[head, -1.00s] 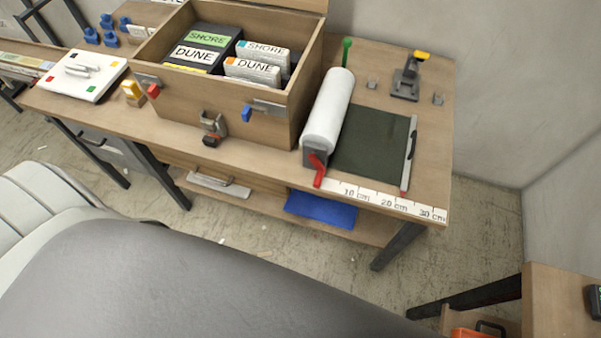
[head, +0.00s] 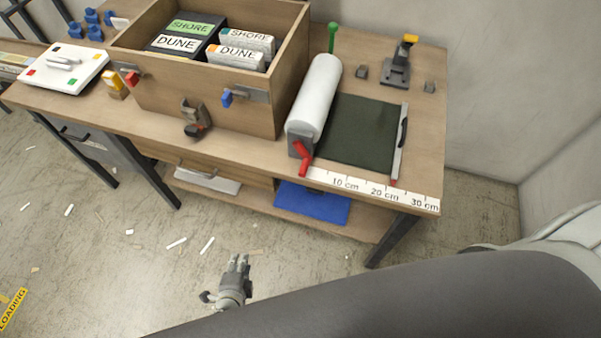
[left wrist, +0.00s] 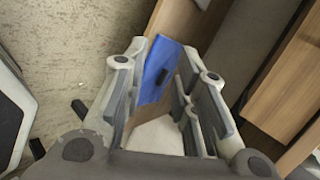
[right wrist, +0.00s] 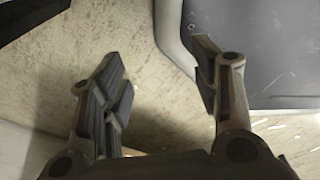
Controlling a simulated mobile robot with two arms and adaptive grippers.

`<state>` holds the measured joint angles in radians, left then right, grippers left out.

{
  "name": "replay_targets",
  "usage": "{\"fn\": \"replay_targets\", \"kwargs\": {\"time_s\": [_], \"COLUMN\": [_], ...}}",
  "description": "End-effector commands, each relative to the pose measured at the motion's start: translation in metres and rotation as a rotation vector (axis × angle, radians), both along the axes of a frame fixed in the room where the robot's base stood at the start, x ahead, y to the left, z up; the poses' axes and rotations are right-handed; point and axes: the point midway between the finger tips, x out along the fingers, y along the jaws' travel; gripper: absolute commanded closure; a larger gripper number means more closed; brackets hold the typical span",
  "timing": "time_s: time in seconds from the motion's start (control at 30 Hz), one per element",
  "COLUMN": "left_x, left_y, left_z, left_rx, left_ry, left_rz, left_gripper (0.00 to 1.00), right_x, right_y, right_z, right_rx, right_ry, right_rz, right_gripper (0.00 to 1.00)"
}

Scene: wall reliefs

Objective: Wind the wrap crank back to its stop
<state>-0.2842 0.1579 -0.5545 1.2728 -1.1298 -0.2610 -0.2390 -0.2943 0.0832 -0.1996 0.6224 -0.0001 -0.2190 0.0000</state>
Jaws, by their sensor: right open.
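The red crank (head: 302,158) sits at the near end of the white wrap roll (head: 314,97), on the right part of the workbench. Its arm slants down toward the bench's front edge. My left gripper (head: 238,259) is low in front of the bench over the floor, left of and well apart from the crank. In the left wrist view its two fingers (left wrist: 163,58) stand apart with nothing held. My right gripper (right wrist: 158,65) shows only in the right wrist view, open and empty above the floor.
An open wooden box (head: 207,105) stands left of the roll. A dark green mat (head: 357,128) and a ruler strip (head: 383,190) lie right of the crank. A blue sheet (head: 312,203) is on the lower shelf. The floor before the bench is mostly free.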

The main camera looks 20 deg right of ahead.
Motion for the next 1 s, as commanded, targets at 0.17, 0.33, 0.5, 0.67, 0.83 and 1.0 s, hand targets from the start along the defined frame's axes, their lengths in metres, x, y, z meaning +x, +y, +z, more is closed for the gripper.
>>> {"fn": "replay_targets", "kwargs": {"time_s": [0.17, 0.33, 0.5, 0.67, 0.83, 1.0], "left_x": [0.036, 0.036, 0.025, 0.027, 0.048, 0.076], "left_y": [-0.078, -0.131, -0.156, -0.165, -0.180, -0.199], "left_z": [0.095, 0.182, 0.234, 0.251, 0.252, 0.251], "left_rx": [0.200, 0.366, 0.465, 0.494, 0.495, 0.494], "left_ry": [-0.399, -0.730, -0.923, -0.980, -0.980, -0.979], "left_rz": [-0.339, -0.520, -0.589, -0.602, -0.602, -0.602], "left_gripper": [0.74, 0.74, 0.74, 0.74, 0.74, 0.74], "right_x": [-0.009, -0.012, -0.012, -0.009, -0.007, -0.006], "right_y": [0.007, 0.009, 0.007, 0.004, 0.002, 0.001], "right_z": [-0.022, -0.034, -0.039, -0.038, -0.032, -0.030], "right_rx": [0.008, 0.010, 0.008, 0.004, 0.002, 0.001], "right_ry": [0.013, 0.018, 0.017, 0.014, 0.011, 0.009], "right_rz": [-0.002, -0.003, -0.002, -0.002, 0.000, 0.000], "right_gripper": [0.43, 0.43, 0.43, 0.43, 0.43, 0.43]}}
